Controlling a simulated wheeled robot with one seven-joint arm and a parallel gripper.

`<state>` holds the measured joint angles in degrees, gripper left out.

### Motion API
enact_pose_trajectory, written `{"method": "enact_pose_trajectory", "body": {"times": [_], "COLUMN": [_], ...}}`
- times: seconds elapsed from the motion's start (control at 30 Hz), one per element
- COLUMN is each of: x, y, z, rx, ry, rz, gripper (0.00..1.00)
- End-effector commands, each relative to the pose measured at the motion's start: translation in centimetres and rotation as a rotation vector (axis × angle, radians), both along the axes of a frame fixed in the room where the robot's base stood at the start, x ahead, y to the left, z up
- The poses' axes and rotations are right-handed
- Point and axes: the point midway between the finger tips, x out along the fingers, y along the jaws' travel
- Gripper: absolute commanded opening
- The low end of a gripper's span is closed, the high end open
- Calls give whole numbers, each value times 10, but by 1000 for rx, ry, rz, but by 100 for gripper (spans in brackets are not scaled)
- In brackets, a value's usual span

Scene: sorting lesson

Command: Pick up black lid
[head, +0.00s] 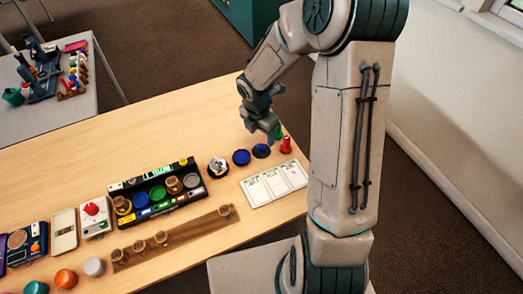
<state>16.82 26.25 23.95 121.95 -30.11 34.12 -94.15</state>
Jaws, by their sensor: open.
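My gripper (268,133) is open and points down just above the right end of the wooden table. A dark, round, lid-like disc (261,152) with a blue patch on it lies just below the fingertips in the picture. I cannot tell for sure that this disc is the black lid, or whether the fingers touch it. A blue disc (241,157) lies close to its left. No object shows between my fingers, though the gap is small and hard to see.
A red peg-like piece (286,145) and a green piece (278,132) stand close to the gripper's right. A white card (273,184) lies in front. A black sorting tray (134,211) stands to the left.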

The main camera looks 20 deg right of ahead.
Motion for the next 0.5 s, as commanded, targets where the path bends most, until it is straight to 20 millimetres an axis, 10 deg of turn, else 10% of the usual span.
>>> {"method": "enact_pose_trajectory", "body": {"times": [0.5], "x": [8], "y": [2], "z": [-59], "rx": [0], "ry": [2], "rz": [-1], "gripper": [59]}}
